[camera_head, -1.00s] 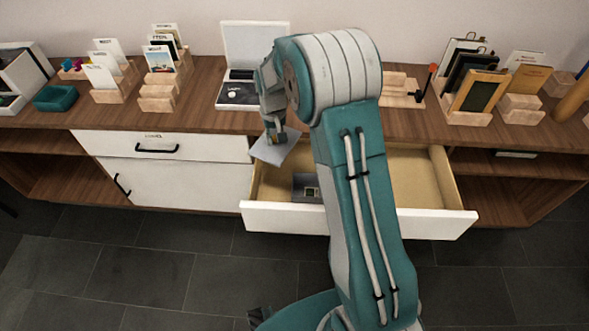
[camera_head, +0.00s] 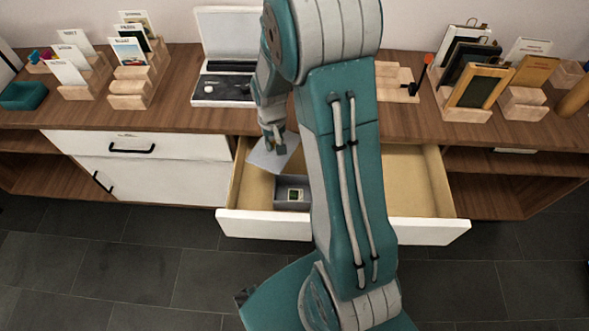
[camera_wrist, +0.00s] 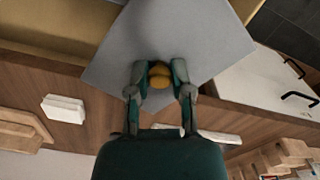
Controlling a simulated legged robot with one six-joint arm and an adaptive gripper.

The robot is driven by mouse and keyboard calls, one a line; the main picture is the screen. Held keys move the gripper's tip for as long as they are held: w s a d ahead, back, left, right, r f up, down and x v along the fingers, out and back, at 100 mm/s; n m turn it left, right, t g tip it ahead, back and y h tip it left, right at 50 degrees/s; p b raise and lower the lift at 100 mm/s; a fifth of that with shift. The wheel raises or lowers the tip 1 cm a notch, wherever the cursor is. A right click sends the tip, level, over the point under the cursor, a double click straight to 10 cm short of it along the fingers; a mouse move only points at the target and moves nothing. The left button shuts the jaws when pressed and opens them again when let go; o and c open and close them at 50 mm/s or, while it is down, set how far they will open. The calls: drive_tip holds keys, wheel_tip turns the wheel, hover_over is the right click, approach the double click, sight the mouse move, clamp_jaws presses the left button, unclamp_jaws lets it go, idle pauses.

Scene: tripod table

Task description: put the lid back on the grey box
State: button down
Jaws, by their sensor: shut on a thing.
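My gripper (camera_head: 272,133) is shut on the grey lid (camera_head: 268,158), a thin flat square plate held tilted above the left part of the open drawer. In the wrist view the lid (camera_wrist: 168,40) fills the top middle, and the fingers (camera_wrist: 160,75) close on its round brass-coloured knob (camera_wrist: 159,76). The grey box (camera_head: 291,206) stands open in the drawer near its front wall, below and to the right of the lid. A small item with a pale greenish face (camera_head: 294,195) lies inside it. My arm hides the middle of the drawer and may cover part of the box's right side.
The pulled-out drawer (camera_head: 425,228) has a white front and bare floor on the right. On the wooden top (camera_head: 185,95) are an open white case (camera_head: 222,102), card stands (camera_head: 130,92) and framed pieces (camera_head: 478,88) on wooden blocks.

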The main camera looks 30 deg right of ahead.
sight(287, 156)
drive_tip(key=shift+m, duration=0.3)
drive_tip(key=s, duration=0.1)
drive_tip(key=s+d+f, duration=0.1)
drive_tip(key=s, duration=0.2)
drive_tip(key=shift+d+f, duration=0.2)
drive_tip(key=shift+d, duration=0.05)
drive_tip(key=f, duration=0.4)
drive_tip(key=s+d+f, duration=0.1)
drive_tip(key=f, duration=0.3)
drive_tip(key=s+f, duration=0.1)
drive_tip(key=f, duration=0.3)
drive_tip(key=shift+s+d, duration=0.1)
drive_tip(key=shift+d, duration=0.3)
drive_tip(key=shift+a+f, duration=0.25)
drive_tip(key=shift+f, duration=0.3)
drive_tip(key=shift+d, duration=0.2)
drive_tip(key=shift+a, duration=0.15)
drive_tip(key=shift+f, duration=0.15)
idle(0.5)
